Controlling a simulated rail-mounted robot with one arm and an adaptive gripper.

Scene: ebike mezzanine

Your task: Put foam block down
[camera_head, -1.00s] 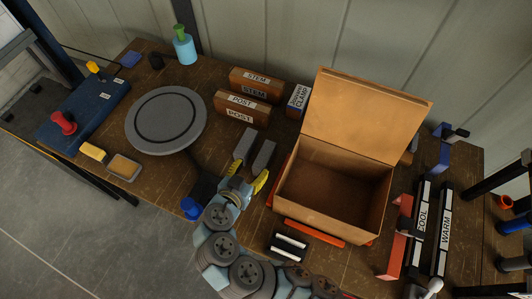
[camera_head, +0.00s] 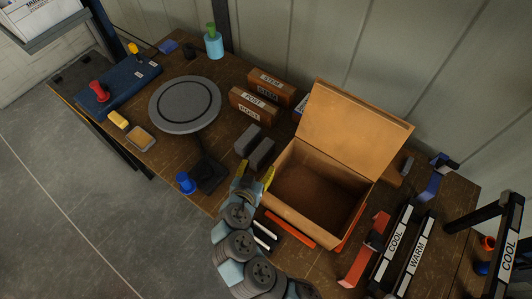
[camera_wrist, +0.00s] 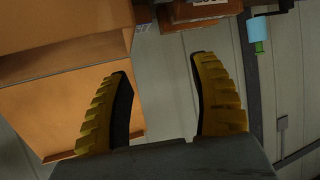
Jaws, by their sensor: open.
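Two dark grey blocks, which look like the foam, lie side by side on the wooden table between the labelled bins and the open carton: a left grey block (camera_head: 247,140) and a right grey block (camera_head: 261,154). My gripper (camera_head: 255,171) is at their near ends, beside the carton's left side. Its yellow ribbed fingers are spread. In the wrist view my gripper (camera_wrist: 166,100) is open, with nothing between the fingers. The grey blocks do not show there. Whether the gripper touches a block cannot be told.
The open cardboard carton (camera_head: 273,203) stands right of my gripper, its lid raised. POST (camera_head: 253,104) and STEM (camera_head: 271,88) bins stand behind the blocks. A round grey turntable (camera_head: 185,104) and blue knob (camera_head: 185,182) are to the left. An orange bar (camera_head: 290,230) lies in front of the carton.

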